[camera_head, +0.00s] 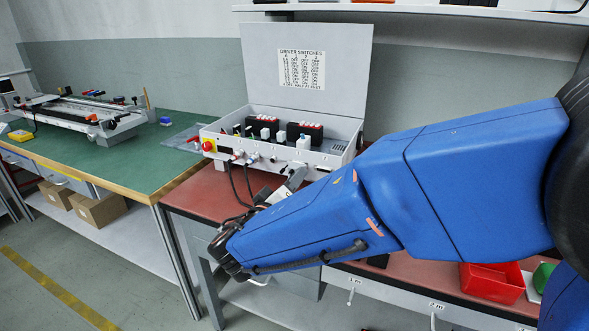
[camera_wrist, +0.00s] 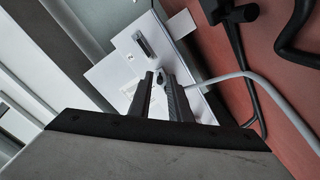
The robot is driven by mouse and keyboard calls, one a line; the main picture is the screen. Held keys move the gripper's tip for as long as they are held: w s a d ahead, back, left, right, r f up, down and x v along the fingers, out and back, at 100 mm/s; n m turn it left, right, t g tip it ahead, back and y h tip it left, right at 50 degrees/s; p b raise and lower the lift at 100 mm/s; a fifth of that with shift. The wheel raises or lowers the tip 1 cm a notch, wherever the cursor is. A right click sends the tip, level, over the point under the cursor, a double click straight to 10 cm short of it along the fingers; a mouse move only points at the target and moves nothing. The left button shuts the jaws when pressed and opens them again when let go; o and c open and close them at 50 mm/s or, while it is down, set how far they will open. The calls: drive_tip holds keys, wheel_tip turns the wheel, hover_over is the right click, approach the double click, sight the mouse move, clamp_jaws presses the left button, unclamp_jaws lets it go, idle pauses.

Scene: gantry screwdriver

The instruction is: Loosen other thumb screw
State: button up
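In the wrist view, the two dark fingers of my gripper (camera_wrist: 159,80) reach toward a white housing (camera_wrist: 112,72). A small light-grey piece shows in the narrow gap between the fingertips; I cannot tell whether it is a thumb screw or whether the fingers touch it. A grey rectangular connector (camera_wrist: 143,45) with a slot sits on the white housing, beyond the fingertips. No thumb screw shows clearly.
In the wrist view, a pale cable (camera_wrist: 240,75) curves beside the fingers, and black cables (camera_wrist: 245,60) lie over the red bench top. In the head view, a red bin (camera_head: 492,283) stands at the right and a green-topped bench (camera_head: 130,155) at the left.

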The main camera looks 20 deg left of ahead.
drive_tip(key=m, duration=0.6)
drive_tip(key=shift+m, duration=0.3)
clamp_jaws()
drive_tip(key=n, duration=0.6)
drive_tip(key=shift+n, duration=3.6)
unclamp_jaws()
